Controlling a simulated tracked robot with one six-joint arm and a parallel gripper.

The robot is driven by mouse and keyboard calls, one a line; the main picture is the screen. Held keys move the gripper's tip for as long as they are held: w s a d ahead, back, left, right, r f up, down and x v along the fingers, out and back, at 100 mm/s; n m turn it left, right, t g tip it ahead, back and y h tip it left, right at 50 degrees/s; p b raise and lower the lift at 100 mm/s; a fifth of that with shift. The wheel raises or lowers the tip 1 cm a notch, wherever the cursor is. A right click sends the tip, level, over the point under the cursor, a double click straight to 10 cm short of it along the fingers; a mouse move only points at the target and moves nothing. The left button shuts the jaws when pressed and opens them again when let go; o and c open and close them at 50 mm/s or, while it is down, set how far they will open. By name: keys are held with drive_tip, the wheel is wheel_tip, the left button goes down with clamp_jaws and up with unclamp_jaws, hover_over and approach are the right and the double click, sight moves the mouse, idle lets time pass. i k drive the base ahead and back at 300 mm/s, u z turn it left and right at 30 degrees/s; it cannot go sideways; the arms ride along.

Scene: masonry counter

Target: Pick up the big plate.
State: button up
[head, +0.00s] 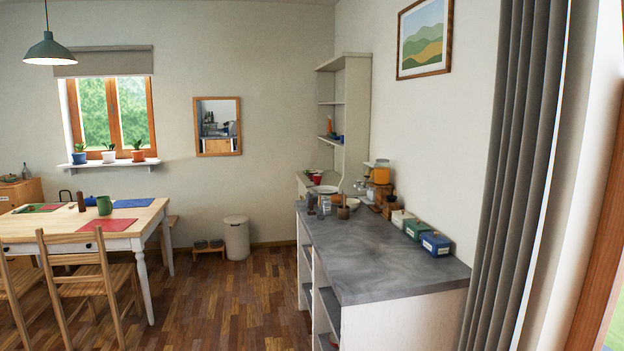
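A white, round, plate-like dish (326,189) shows near the far end of the grey counter (385,262), among small jars and other items. It is small in the head view, so I cannot tell for certain that it is the big plate. A second pale round dish (351,203) stands just nearer and to the right, partly hidden by small dark items. My gripper is not in view.
Blue, green and white boxes (435,243) line the counter's wall side. The counter's near part is bare. A grey curtain (515,170) hangs at right. A dining table (30,228) with chairs (85,285) stands left. The wooden floor (235,300) between is clear.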

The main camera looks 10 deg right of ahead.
sight(322, 189)
drive_tip(key=u, duration=0.25)
drive_tip(key=i, duration=1.4)
drive_tip(key=u, duration=0.4)
drive_tip(key=i, duration=2.3)
drive_tip(key=z, duration=0.35)
drive_tip(key=i, duration=0.75)
drive_tip(key=z, duration=0.4)
drive_tip(key=i, duration=0.7)
drive_tip(key=z, duration=0.3)
